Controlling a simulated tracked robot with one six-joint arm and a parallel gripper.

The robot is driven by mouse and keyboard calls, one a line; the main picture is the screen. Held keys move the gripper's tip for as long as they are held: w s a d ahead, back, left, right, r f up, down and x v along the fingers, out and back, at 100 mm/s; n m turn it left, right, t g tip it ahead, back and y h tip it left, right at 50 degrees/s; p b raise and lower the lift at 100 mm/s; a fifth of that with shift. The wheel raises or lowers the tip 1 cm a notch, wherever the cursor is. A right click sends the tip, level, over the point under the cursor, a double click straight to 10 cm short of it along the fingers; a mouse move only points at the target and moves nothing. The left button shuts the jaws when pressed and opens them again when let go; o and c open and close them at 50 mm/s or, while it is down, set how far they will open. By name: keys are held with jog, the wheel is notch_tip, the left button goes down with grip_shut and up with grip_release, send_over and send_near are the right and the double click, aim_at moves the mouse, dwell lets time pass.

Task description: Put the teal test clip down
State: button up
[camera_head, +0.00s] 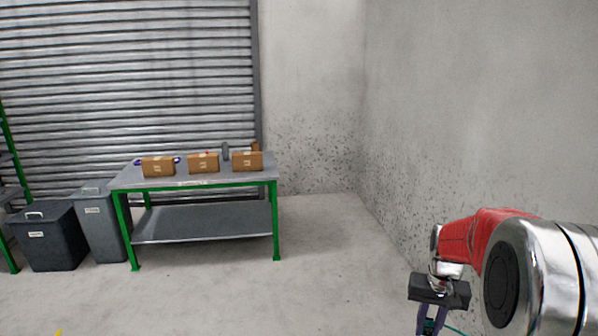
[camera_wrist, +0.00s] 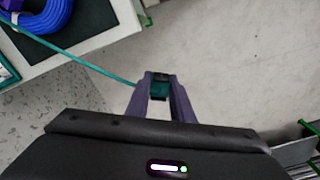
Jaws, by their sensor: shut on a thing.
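My gripper (camera_wrist: 160,92) is shut on the teal test clip (camera_wrist: 160,87), which sits between its purple fingertips in the wrist view. A thin teal lead (camera_wrist: 95,67) runs from the clip to the upper left. In the head view my gripper (camera_head: 430,325) is at the lower right, cut off by the bottom edge, and the clip is not visible there. A short piece of the teal lead (camera_head: 456,331) shows beside it. A coiled blue cable (camera_wrist: 45,14) lies on a dark surface at the upper left of the wrist view.
A green-legged table (camera_head: 205,184) with several cardboard boxes (camera_head: 203,163) stands at the back left. Grey bins (camera_head: 46,240) are left of it. A speckled wall (camera_head: 480,110) rises on the right. Open concrete floor (camera_head: 310,270) lies between.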

jog(key=w+a+f+n, duration=0.1)
jog(key=w+a+n, duration=0.1)
jog(key=a, duration=0.7)
jog(key=w+a+f+n, duration=0.1)
jog(key=w+a, duration=0.3)
jog(key=a, duration=0.6)
jog(key=shift+w+a+f+n, duration=0.15)
jog(key=shift+w+f+n, duration=0.05)
jog(key=shift+n, duration=0.6)
jog(key=shift+f, duration=0.1)
jog(key=s+f, duration=0.4)
jog(key=f, duration=1.1)
